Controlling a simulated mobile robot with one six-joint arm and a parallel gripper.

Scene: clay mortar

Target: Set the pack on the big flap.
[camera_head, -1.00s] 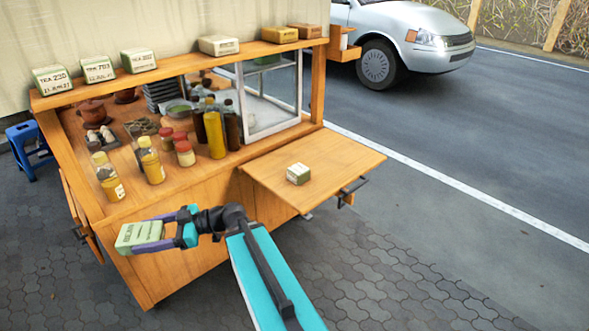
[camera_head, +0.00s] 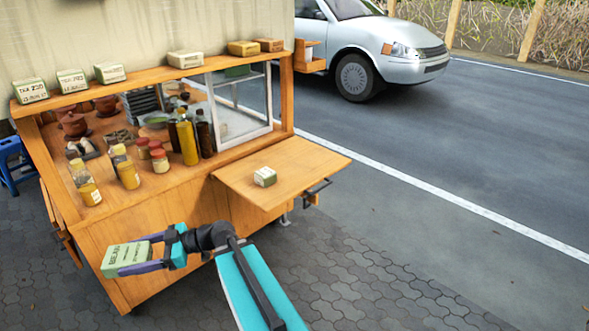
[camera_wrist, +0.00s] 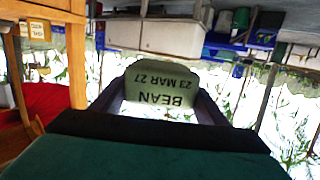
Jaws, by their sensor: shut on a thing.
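My gripper (camera_head: 150,257) is shut on a pale green pack (camera_head: 120,259), held in the air in front of the cart's lower left side. In the wrist view the pack (camera_wrist: 160,92) sits between the fingers and its label reads "BEAN" and "23 MAR 27", upside down. The big flap (camera_head: 300,165) is the wooden shelf folded out flat at the cart's right end.
The wooden cart (camera_head: 160,265) carries bottles (camera_head: 188,140) and jars on its counter. Several packs (camera_head: 110,73) line its top shelf. A small flap (camera_head: 311,55) with an item on it is farther back by the parked car (camera_head: 375,45). Paving before the cart is clear.

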